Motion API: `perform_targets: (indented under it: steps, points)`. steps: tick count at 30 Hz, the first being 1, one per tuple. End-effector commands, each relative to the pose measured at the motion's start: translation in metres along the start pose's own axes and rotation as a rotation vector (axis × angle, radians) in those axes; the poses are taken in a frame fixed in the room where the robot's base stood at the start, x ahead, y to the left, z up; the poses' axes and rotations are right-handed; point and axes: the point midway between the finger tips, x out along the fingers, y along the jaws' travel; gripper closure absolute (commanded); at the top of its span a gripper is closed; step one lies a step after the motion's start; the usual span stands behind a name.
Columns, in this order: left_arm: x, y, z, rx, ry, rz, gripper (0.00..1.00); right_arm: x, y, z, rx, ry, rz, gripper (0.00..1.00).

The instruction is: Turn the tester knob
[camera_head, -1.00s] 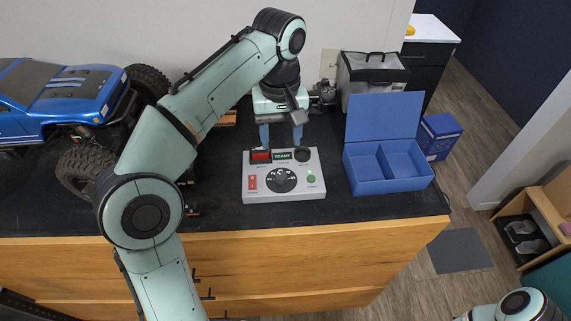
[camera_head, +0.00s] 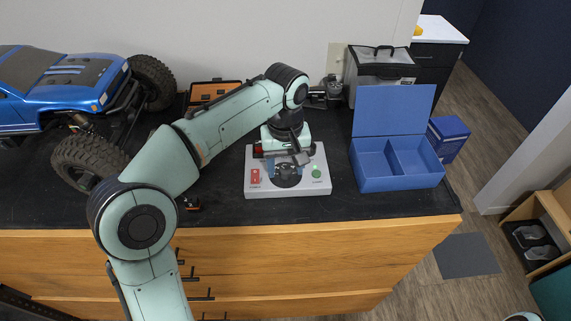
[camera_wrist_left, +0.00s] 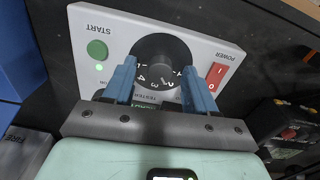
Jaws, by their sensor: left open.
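The tester (camera_head: 258,191) is a light grey box lying flat on the dark bench top. Its black round knob (camera_head: 287,181) is at the middle, partly hidden by my gripper in the head view. In the left wrist view the knob (camera_wrist_left: 163,55) shows with white numbers on its dial. A red power switch (camera_wrist_left: 217,76) and a green start button (camera_wrist_left: 97,49) flank it. My left gripper (camera_wrist_left: 160,82) is open, its two blue fingers apart on either side of the knob's near part; whether they touch it I cannot tell. My right gripper is not in view.
A blue open box (camera_head: 395,185) with two compartments stands right of the tester. A blue crawler truck (camera_head: 75,80) stands at the left. An orange case (camera_head: 213,90) and a grey bag (camera_head: 382,72) are behind.

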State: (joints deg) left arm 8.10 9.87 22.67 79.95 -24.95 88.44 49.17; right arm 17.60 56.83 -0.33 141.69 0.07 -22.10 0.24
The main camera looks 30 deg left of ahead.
Motion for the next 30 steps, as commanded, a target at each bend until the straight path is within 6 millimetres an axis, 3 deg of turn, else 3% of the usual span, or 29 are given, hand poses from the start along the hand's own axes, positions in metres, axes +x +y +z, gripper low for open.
perform_targets:
  steps: [1,5,6,23,24,26,30]
  points:
    - [-0.0001,0.0,0.0,0.0,0.0,0.0,0.53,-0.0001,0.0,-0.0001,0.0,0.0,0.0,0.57]
    - [-0.0001,0.0,0.0,0.0,0.0,0.0,0.96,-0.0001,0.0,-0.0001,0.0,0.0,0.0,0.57]
    - [-0.0001,0.0,0.0,0.0,0.0,0.0,1.0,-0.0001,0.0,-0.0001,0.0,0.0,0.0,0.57]
    - [0.0003,0.0002,0.0003,-0.14,-0.002,-0.001,1.0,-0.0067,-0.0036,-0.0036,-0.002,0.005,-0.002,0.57]
    - [0.0004,0.0002,0.0004,-0.14,-0.002,-0.001,0.66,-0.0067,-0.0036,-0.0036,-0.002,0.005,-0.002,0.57]
    - [0.0003,0.0002,0.0004,-0.139,-0.002,-0.001,0.47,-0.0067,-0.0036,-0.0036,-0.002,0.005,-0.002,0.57]
    - [0.0002,0.0002,0.0003,-0.139,-0.001,-0.001,0.44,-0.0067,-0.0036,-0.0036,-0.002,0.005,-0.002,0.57]
